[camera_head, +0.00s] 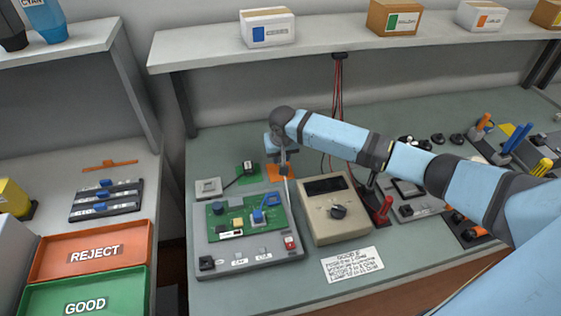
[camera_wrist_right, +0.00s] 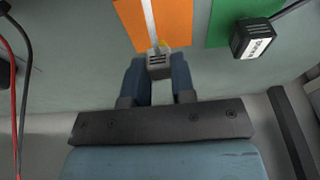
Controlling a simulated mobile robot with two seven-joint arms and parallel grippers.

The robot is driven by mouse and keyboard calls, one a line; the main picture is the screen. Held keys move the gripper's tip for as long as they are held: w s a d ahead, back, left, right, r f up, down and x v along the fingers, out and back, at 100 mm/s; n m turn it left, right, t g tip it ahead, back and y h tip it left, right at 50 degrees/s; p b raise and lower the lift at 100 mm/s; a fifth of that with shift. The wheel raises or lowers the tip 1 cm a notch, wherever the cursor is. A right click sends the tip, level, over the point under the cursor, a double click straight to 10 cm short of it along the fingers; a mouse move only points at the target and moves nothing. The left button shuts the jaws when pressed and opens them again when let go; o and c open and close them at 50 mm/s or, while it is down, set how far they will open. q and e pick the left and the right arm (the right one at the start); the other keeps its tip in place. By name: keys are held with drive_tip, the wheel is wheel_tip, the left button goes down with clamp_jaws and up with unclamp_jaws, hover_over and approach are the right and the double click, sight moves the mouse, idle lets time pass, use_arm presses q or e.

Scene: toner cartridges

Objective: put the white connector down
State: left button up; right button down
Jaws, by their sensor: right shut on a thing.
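The white connector (camera_wrist_right: 159,63) sits between the two blue fingers of my right gripper (camera_wrist_right: 158,76) in the wrist view. A white cable (camera_wrist_right: 151,22) runs from it across the orange mat (camera_wrist_right: 172,20). In the head view my right gripper (camera_head: 283,162) is over the orange mat (camera_head: 271,173), behind the test board, with the white cable (camera_head: 287,190) hanging toward the board. The connector itself is too small to make out there. Whether it touches the mat or bench, I cannot tell. My left gripper is not in view.
A black connector (camera_wrist_right: 251,40) lies on a green mat (camera_wrist_right: 226,12) beside the orange one. The test fixture with its green board (camera_head: 235,222) and a beige meter (camera_head: 327,228) stand in front. A shelf (camera_head: 350,45) with boxes runs above the bench.

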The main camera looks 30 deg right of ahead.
sight(280, 162)
drive_tip(key=x, duration=0.2)
drive_tip(key=shift+s+f, duration=0.2)
drive_tip(key=shift+f, duration=0.2)
drive_tip(key=shift+a, duration=0.1)
drive_tip(key=c, duration=1)
unclamp_jaws()
drive_tip(key=shift+f, duration=0.1)
drive_tip(key=shift+o, duration=0.2)
drive_tip(key=v, duration=1.2)
drive_tip(key=shift+w, duration=0.1)
